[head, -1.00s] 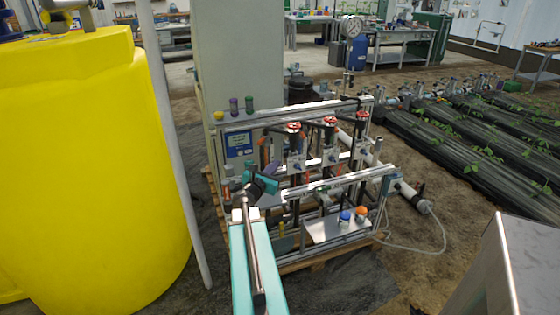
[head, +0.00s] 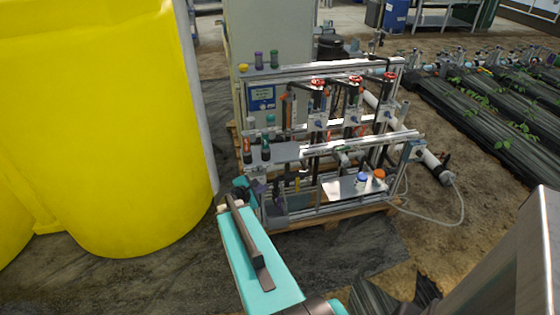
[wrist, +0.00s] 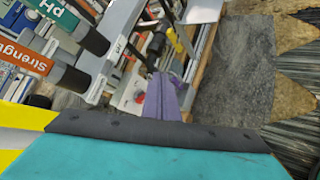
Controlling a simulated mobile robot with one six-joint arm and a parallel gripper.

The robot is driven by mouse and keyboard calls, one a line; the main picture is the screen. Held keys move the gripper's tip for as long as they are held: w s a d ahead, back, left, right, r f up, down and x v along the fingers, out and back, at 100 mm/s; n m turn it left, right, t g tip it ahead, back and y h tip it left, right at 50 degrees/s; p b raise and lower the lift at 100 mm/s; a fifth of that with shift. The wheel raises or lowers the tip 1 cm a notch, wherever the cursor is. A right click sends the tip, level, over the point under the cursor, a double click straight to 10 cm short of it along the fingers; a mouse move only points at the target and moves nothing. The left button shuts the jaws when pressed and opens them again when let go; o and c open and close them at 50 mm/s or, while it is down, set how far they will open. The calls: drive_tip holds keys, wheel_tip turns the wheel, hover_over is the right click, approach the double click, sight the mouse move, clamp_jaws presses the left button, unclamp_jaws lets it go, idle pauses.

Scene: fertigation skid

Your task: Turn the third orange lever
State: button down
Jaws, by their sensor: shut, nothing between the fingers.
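A metal skid frame (head: 330,150) carries a row of three upright valve lines in the head view. Each line has a red handwheel on top, the rightmost handwheel (head: 389,75) standing by the frame's right end. Small blue knobs and thin red-orange parts show below them, too small to tell which is the third orange lever. My gripper (head: 262,188) is low at the front left corner of the skid, apart from the valve row. In the wrist view its purple fingers (wrist: 168,97) are together, with nothing between them.
A yellow tank (head: 100,120) stands left. Two labelled probes, pH (wrist: 75,22) and Strength (wrist: 45,68), rise close to my gripper. A shelf (head: 345,190) with a blue-capped and an orange-capped bottle (head: 378,175) sits low right. The floor before the skid is clear.

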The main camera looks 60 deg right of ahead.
drive_tip(key=s+a+f+m+g+y, duration=0.1)
drive_tip(key=s+a+f+m+y, duration=0.15)
drive_tip(key=a+f, duration=0.75)
drive_tip(key=s+a+f+m+g+y, duration=0.1)
drive_tip(key=s+a+f+m+y, duration=0.2)
drive_tip(key=a+f, duration=0.8)
drive_tip(key=s+a+f+m+g+y, duration=0.1)
drive_tip(key=s+a, duration=0.3)
drive_tip(key=a, duration=0.5)
drive_tip(key=s+a+f+m+g+y, duration=0.1)
drive_tip(key=s+a+m+y, duration=0.1)
drive_tip(key=a, duration=0.7)
drive_tip(key=s+a+f+m+g+y, duration=0.1)
drive_tip(key=s+a+g+y, duration=0.1)
drive_tip(key=s+a, duration=0.5)
drive_tip(key=a+y, duration=0.1)
drive_tip(key=a, duration=0.2)
drive_tip(key=shift+a, duration=0.1)
